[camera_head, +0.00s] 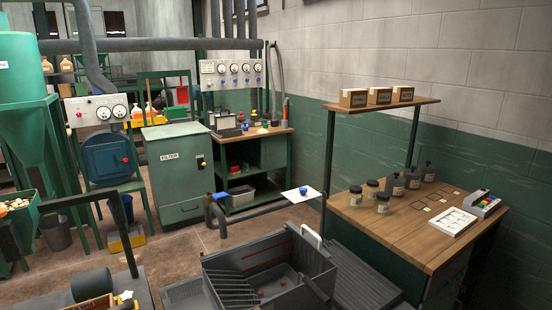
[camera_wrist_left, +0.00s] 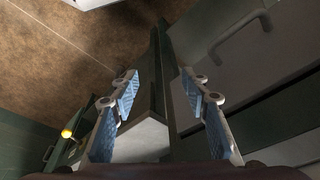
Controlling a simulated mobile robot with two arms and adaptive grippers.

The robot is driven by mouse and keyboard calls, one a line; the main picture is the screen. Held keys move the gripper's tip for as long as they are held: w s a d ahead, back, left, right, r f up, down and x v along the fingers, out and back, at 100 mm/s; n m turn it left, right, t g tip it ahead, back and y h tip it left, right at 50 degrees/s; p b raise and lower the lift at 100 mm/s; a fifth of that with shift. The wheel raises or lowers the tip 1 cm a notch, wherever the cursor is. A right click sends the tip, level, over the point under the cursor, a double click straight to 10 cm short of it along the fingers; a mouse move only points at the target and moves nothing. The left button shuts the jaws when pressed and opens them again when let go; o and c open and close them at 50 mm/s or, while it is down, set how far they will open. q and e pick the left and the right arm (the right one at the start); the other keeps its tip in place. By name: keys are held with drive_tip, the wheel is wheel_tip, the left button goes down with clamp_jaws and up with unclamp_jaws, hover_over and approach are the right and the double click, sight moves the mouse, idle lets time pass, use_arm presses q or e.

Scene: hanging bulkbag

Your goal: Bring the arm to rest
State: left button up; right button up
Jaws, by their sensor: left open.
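My left gripper (camera_wrist_left: 158,84) shows in the left wrist view, with its two blue-padded fingers spread apart. Nothing is between the fingers. Behind them are a dark vertical edge and a pale grey surface; I cannot tell how far off these are. I cannot make out either arm or gripper in the head view. My right gripper is not in view.
In the head view, a grey ribbed bin (camera_head: 318,284) stands at the front. A wooden bench (camera_head: 402,228) with jars is at the right, and a green filter cabinet (camera_head: 177,180) stands behind. In the wrist view, a grey panel with a handle (camera_wrist_left: 238,35) is close at the right.

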use_arm(q)
wheel_tip(320, 180, down, 16)
drive_tip(key=s+b, duration=0.2)
drive_tip(key=s, duration=0.1)
drive_tip(key=s+a+f+g+b, duration=0.1)
drive_tip(key=s+f+b, duration=0.1)
drive_tip(key=s+f, duration=0.6)
drive_tip(key=s+a+f+g+b, duration=0.1)
drive_tip(key=s+a+f+b, duration=0.1)
drive_tip(key=s+f, duration=0.7)
wheel_tip(320, 180, down, 6)
drive_tip(key=shift+s+a+r+b, duration=0.2)
drive_tip(key=shift+s+b, duration=0.05)
drive_tip(key=shift+b, duration=0.4)
